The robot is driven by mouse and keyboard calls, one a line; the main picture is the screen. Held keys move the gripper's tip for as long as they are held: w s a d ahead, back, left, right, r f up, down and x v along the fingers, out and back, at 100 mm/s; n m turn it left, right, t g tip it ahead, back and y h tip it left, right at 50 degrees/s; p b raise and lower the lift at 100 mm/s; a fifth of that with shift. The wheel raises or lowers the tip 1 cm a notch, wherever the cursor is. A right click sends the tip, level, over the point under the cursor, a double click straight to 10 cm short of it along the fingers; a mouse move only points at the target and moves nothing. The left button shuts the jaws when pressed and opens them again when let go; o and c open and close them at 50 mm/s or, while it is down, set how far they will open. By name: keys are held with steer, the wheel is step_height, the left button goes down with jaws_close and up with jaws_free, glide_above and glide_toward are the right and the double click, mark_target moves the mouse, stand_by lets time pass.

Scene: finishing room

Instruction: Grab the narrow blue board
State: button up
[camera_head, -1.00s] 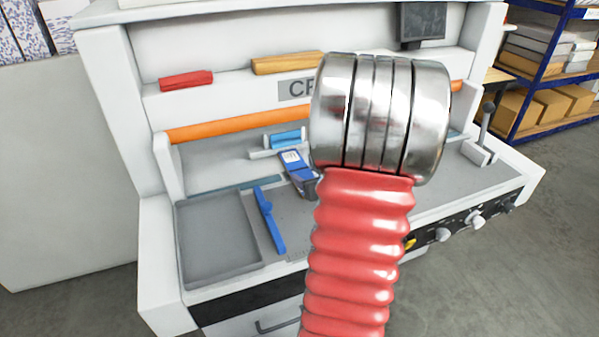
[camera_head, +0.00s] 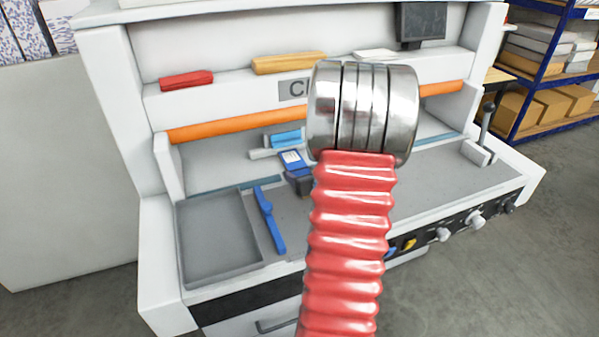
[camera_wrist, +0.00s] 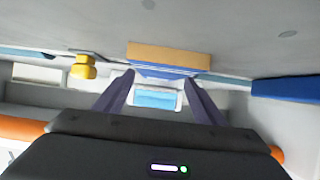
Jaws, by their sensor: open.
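A narrow blue board (camera_head: 269,221) lies on the grey worktop in the head view, just right of a shallow grey tray. A long blue piece at the right edge of the wrist view (camera_wrist: 287,88) may be the same board. My gripper (camera_wrist: 160,78) is open in the wrist view, its two dark fingers apart. A tan block with a blue edge (camera_wrist: 170,55) shows beyond the fingertips, and a light blue block (camera_wrist: 158,97) shows between the fingers. I see nothing held. In the head view my red arm and metal end hide the gripper.
A grey tray (camera_head: 215,240) sits left of the blue board. A blue handheld device (camera_head: 296,168) and a light blue block (camera_head: 285,138) stand behind it. An orange bar (camera_head: 230,126) crosses the back. A lever (camera_head: 485,125) stands at the right.

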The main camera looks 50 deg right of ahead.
steer(key=shift+x, duration=0.95)
steer(key=shift+c, duration=0.6)
steer(key=c, duration=0.8)
steer(key=shift+s+r, duration=0.1)
steer(key=shift+r, duration=0.05)
steer(key=shift+s+a+r, duration=0.25)
steer(key=shift+s+r, duration=0.1)
steer(key=shift+r, duration=0.05)
steer(key=v, duration=1.4)
steer(key=shift+s+r, duration=0.2)
steer(key=shift+r, duration=0.25)
steer(key=shift+a, duration=0.1)
